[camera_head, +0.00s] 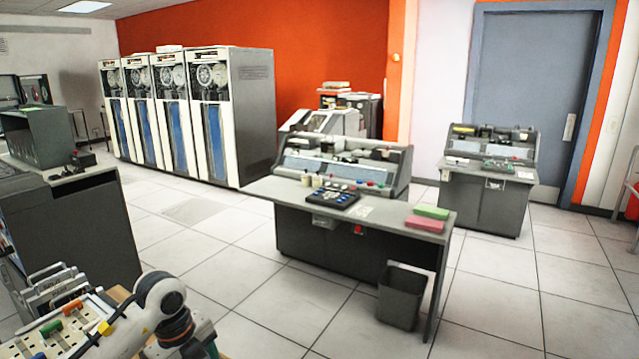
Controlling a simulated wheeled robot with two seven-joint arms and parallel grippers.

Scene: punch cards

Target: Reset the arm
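A white arm with dark joint rings (160,309) shows at the bottom left and appears to be my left arm. It bends over at an elbow and runs down out of the bottom of the picture. Its gripper is not visible. My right arm and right gripper are not in view. Beside and partly behind the arm is a light panel or tray (22,349) with green, orange and yellow pieces on it. The arm hides part of it.
A grey desk machine (300,235) stands mid-room, with green (432,212) and pink (425,223) card stacks on its desktop. A dark cabinet (75,235) is at left. Tile floor (245,300) lies open between them.

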